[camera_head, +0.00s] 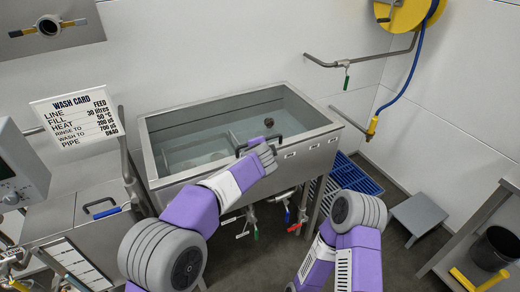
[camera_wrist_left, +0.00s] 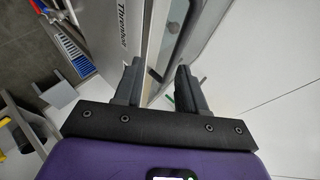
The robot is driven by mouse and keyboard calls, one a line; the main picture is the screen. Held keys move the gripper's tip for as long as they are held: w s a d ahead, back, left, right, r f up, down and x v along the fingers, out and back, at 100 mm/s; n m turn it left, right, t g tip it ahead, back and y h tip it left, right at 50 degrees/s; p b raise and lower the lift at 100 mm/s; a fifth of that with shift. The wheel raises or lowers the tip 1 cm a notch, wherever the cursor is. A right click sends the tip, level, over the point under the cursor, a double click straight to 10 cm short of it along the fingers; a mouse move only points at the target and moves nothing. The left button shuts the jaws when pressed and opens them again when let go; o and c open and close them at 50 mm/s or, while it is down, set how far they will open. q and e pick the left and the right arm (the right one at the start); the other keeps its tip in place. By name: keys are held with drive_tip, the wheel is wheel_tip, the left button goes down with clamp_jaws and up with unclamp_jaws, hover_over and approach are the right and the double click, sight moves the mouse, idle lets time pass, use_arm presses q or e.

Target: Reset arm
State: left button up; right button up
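My left arm (camera_head: 225,185) reaches up from the bottom of the head view to the front rim of the steel wash tank (camera_head: 310,140). Its gripper is hidden or too small to make out there. In the left wrist view my left gripper (camera_wrist_left: 160,66) shows two dark fingers spread apart with nothing held between them. The tank's steel edge (camera_wrist_left: 155,35) shows beyond the fingertips; I cannot tell whether they touch it. My right arm (camera_head: 350,245) is bent at the bottom right of the head view, and its gripper is out of view.
A wash card (camera_head: 78,112) and a lidded steel box (camera_head: 85,225) stand at left. Valves with coloured handles hang under the tank. A blue grate (camera_head: 350,177), a grey step (camera_head: 418,213) and a bench with a black bucket (camera_head: 494,248) are at right.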

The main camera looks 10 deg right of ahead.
use_arm(q)
drive_tip(key=shift+v, duration=1.1)
drive_tip(key=shift+w+a+r, duration=0.1)
drive_tip(key=shift+w+r, duration=0.05)
drive_tip(key=shift+w, duration=0.05)
drive_tip(key=s+a+f+n+g+p, duration=0.1)
drive_tip(key=s+a+f+n+g, duration=0.2)
drive_tip(key=f, duration=0.6)
drive_tip(key=s+a+f+n+g+p, duration=0.1)
drive_tip(key=s+a+f+n+g, duration=0.1)
drive_tip(key=s+a+f, duration=0.55)
drive_tip(key=s+a+f+n+g+p, duration=0.1)
drive_tip(key=a+f+n+g, duration=0.15)
drive_tip(key=f, duration=0.85)
drive_tip(key=s+a+f+n+g+p, duration=0.1)
drive_tip(key=s+a+f+n, duration=0.1)
drive_tip(key=s, duration=0.6)
drive_tip(key=s+a+f+n+g+h, duration=0.1)
drive_tip(key=s+a+f+n, duration=0.2)
drive_tip(key=s+n, duration=0.3)
drive_tip(key=s+a+f+n+g+p, duration=0.1)
drive_tip(key=s+a+f+n, duration=0.2)
drive_tip(key=s, duration=0.6)
drive_tip(key=shift+s+a+f+n+h+p, duration=0.2)
drive_tip(key=shift+s+a+n+h+p, duration=0.1)
drive_tip(key=shift+a+n, duration=0.6)
use_arm(e)
wheel_tip(320, 180, up, 6)
drive_tip(key=shift+f, duration=0.2)
